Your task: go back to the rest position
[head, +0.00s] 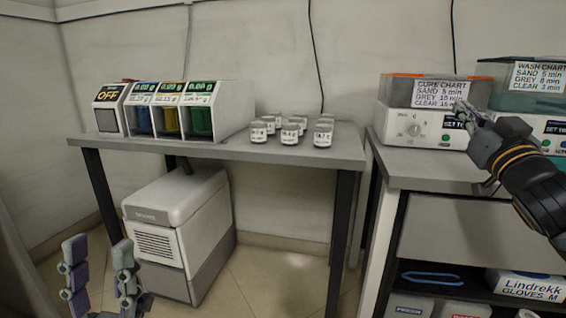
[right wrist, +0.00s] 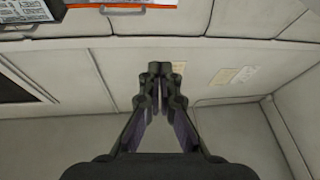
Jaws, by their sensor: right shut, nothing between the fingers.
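My left gripper (head: 98,274) is low at the lower left of the head view, fingers pointing up and spread apart, in front of the floor, with nothing between them. My right gripper (head: 466,111) is at the right of the head view, in front of the cure machine's front panel. In the right wrist view my right gripper (right wrist: 161,72) has its fingertips together with nothing between them.
A grey table (head: 230,150) holds a dispenser rack (head: 222,108) with coloured bins and several small white labelled jars (head: 291,132). A cure machine (head: 405,128) and a wash machine (head: 555,135) stand on the right bench (head: 420,170). A white bin unit (head: 165,240) stands under the table.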

